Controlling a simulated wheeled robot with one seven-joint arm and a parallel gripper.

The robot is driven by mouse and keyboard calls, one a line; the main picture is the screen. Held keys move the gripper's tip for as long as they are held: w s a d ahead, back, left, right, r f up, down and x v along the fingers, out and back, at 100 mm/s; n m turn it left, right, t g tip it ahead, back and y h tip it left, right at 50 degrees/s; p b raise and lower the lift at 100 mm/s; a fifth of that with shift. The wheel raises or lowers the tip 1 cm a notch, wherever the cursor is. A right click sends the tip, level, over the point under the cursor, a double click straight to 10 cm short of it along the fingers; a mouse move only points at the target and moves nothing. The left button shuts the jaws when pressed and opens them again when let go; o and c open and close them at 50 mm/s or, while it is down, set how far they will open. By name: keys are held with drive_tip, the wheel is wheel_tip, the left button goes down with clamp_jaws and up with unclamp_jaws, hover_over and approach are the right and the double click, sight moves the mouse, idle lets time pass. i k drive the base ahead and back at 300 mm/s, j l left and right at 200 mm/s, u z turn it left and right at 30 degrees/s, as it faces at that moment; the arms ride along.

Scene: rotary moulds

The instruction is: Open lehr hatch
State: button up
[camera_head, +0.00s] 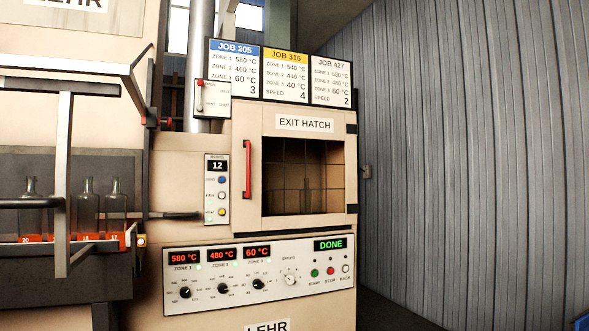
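The lehr's exit hatch (345,175) is a cream door with a dark square window, labelled "EXIT HATCH". It appears shut, with its face flush on the lehr front. A red vertical handle (247,169) stands at its left edge, and black hinge-like pieces show on its right edge. Behind the glass is a dim tiled chamber with a faint bottle-like shape. The display below the hatch (330,245) reads "DONE" in green. My gripper is not in view.
Below the hatch is a control panel (225,300) with red zone readouts, knobs and buttons. A narrow button panel (216,190) is left of the handle. Metal bars (65,180) and several bottles on numbered red blocks are at far left. A corrugated wall (470,150) stands right.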

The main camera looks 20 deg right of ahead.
sight(250, 123)
drive_tip(key=i+l+z, duration=0.1)
drive_tip(key=i, duration=0.35)
drive_tip(key=i+l+z, duration=0.1)
drive_tip(key=i, duration=0.3)
